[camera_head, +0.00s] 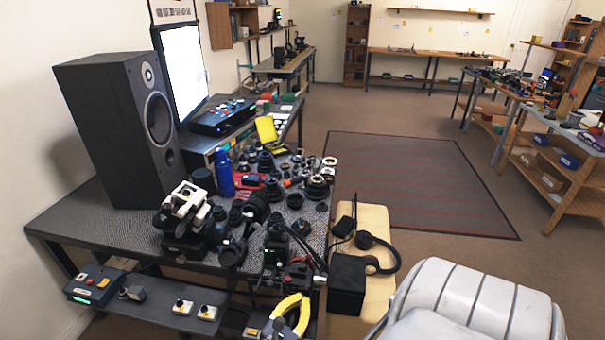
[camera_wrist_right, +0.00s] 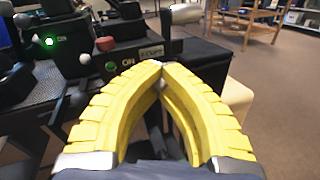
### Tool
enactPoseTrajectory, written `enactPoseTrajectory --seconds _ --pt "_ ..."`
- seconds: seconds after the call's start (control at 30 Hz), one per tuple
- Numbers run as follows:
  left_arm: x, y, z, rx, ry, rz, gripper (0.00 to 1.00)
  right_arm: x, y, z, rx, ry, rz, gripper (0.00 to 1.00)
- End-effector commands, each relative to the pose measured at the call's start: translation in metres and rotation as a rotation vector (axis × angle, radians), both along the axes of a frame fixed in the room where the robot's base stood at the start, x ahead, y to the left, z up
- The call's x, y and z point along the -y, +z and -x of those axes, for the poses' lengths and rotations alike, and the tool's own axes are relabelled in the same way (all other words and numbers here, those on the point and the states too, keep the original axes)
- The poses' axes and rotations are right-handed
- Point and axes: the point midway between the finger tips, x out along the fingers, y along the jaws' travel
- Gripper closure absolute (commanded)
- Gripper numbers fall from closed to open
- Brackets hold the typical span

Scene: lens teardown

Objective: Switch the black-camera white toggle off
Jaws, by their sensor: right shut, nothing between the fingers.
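In the right wrist view, a black device (camera_wrist_right: 140,58) has a lit green light beside the word ON, and a white ball-tipped toggle (camera_wrist_right: 85,58) stands at its left. A second black device (camera_wrist_right: 66,58) farther left also has a lit green light marked ON and a white ball tip (camera_wrist_right: 37,38). I cannot tell for sure which is the black camera. My right gripper (camera_wrist_right: 160,68) has yellow ribbed fingers, shut and empty, just in front of the nearer device. It also shows low in the head view (camera_head: 302,297). My left gripper is not in view.
The dark workbench (camera_head: 110,232) is crowded with lenses and camera parts. A tall speaker (camera_head: 110,130) and a blue bottle (camera_head: 224,174) stand at its left and middle. A black box (camera_head: 347,285) and a white padded chair (camera_head: 480,300) are to the right.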

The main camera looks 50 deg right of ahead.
Motion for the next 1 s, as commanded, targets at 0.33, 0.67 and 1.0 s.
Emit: enactPoseTrajectory --seconds 0.33,0.67,1.0 --pt "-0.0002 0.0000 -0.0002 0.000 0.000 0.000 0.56 -0.0006 -0.0020 -0.0001 -0.004 -0.037 -0.003 1.00" --pt "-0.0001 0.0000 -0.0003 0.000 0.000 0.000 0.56 -0.0004 -0.0019 0.0000 -0.003 -0.036 -0.003 0.92" --pt "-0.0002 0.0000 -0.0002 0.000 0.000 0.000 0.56 -0.0001 -0.0006 -0.0006 -0.001 -0.036 -0.001 0.62"
